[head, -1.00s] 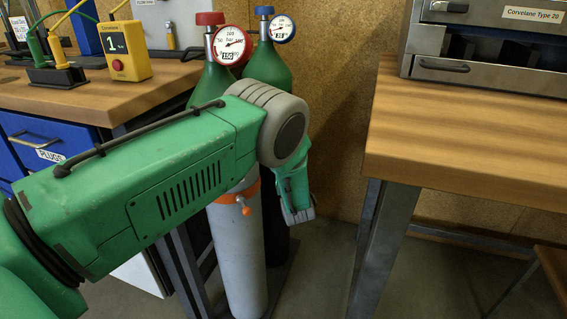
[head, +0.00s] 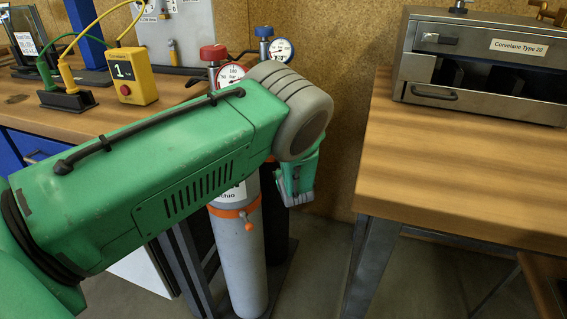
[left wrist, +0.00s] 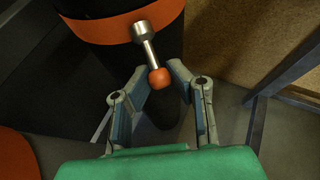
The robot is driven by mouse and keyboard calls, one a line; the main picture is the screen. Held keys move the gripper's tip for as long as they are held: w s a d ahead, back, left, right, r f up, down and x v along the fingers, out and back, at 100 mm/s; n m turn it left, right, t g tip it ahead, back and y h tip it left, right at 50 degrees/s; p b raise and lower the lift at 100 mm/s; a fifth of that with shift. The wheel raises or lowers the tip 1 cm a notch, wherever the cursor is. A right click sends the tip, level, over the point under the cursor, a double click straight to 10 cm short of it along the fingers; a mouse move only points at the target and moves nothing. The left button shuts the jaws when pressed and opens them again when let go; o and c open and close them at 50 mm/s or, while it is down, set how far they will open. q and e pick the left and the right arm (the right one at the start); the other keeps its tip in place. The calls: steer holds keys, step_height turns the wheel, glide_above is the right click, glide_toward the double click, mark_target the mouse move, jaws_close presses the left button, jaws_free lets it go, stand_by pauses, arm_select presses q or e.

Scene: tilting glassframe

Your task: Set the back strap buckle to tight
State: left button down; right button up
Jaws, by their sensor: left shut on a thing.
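In the left wrist view, the back strap buckle is a silver lever with an orange ball end (left wrist: 159,78) on an orange strap (left wrist: 100,29) around a dark cylinder (left wrist: 108,52). The lever hangs downward and slightly right. My left gripper (left wrist: 159,72) is shut on the buckle, one finger on each side of the ball. In the head view my left gripper (head: 296,200) points down beside the cylinders, and my arm hides the back buckle. The front grey cylinder (head: 243,270) has its own orange strap and buckle (head: 247,222). My right gripper is not in view.
A wooden table (head: 470,170) with a metal oven-like box (head: 480,70) stands on the right. A bench (head: 60,120) with a yellow control box (head: 131,78) is on the left. Two gauges (head: 281,50) stand above the cylinders. A corkboard wall is behind.

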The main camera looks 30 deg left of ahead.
arm_select(q)
steer(key=g+h+p, duration=0.1)
steer(key=r+h+p, duration=0.1)
steer(key=p, duration=0.1)
steer(key=r+g+h+p, duration=0.1)
steer(key=shift+d+r+n+g, duration=0.2)
steer(key=shift+d+n+g, duration=0.1)
steer(key=shift+n, duration=0.1)
steer(key=shift+r+g+h+p, duration=0.4)
steer(key=shift+h+p, duration=0.3)
steer(key=shift+p, duration=0.35)
steer(key=shift+w+r, duration=0.1)
steer(key=shift+w, duration=0.15)
steer(key=c, duration=1.4)
jaws_free()
steer(key=shift+c, duration=0.2)
steer(key=shift+s+f, duration=0.15)
steer(key=shift+f, duration=0.05)
steer(key=v, duration=1.2)
steer(key=shift+a, duration=0.15)
